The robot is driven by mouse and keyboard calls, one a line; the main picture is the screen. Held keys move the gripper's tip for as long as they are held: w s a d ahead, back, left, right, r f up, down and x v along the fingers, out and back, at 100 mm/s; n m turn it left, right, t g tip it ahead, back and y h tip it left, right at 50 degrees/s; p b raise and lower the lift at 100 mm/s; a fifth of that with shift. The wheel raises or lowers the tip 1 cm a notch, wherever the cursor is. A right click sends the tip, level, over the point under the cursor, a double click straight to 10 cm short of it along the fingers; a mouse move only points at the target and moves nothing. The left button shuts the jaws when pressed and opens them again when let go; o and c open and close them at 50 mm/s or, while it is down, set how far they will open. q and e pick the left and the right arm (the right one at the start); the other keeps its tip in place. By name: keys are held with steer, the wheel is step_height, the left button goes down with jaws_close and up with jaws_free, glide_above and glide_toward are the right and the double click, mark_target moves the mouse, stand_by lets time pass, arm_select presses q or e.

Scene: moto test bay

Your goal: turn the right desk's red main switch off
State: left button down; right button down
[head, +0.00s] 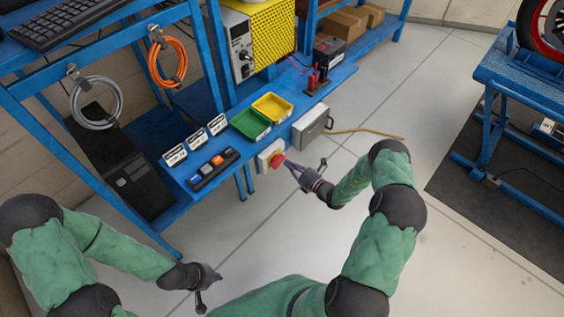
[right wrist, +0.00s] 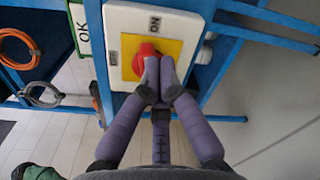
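The red main switch (right wrist: 142,58) is a red rotary knob on a yellow plate (right wrist: 128,45) on a white box (right wrist: 180,20). In the right wrist view the word ON appears upside down above the knob. In the head view the switch (head: 277,159) is on the front edge of the blue desk (head: 228,168). My right gripper (head: 287,163) points at it. Its fingertips (right wrist: 160,72) are together, overlapping the knob's right part in the wrist view. I see nothing between them; contact with the knob is unclear. My left gripper (head: 212,275) hangs low, away from the desk, its fingers unclear.
A button strip (head: 212,169), a green tray (head: 250,123) and a yellow tray (head: 272,107) lie on the desk. A grey metal box (head: 311,127) is fixed right of the switch. A blue stand (head: 490,85) with a wheel is at the right. The floor between is clear.

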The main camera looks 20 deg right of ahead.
steer(key=shift+n+y, duration=0.3)
steer(key=shift+n, duration=0.1)
steer(key=shift+w+a+r+p, duration=0.15)
steer(key=shift+w+r+p, duration=0.15)
steer(key=shift+r, duration=0.45)
steer(key=shift+w+a+r+p, duration=0.15)
steer(key=shift+w+r, duration=0.25)
steer(key=shift+r, duration=0.35)
steer(key=shift+w+a+r+p, duration=0.15)
steer(key=shift+w+r+p, duration=0.15)
steer(key=shift+r, duration=0.45)
steer(key=shift+s+a+r+p, duration=0.15)
steer(key=shift+a+p, duration=0.15)
steer(key=shift+a, duration=0.25)
steer(key=shift+d+b, duration=0.35)
steer(key=shift+d, duration=0.1)
stand_by(0.4)
steer(key=shift+d, duration=0.1)
steer(key=shift+s+d+f, duration=0.2)
steer(key=shift+s, duration=0.15)
steer(key=p, duration=0.1)
glide_toward(278, 150)
steer(key=shift+s+a+f, duration=0.15)
steer(key=shift+s+f, duration=0.3)
steer(key=shift+s, duration=0.35)
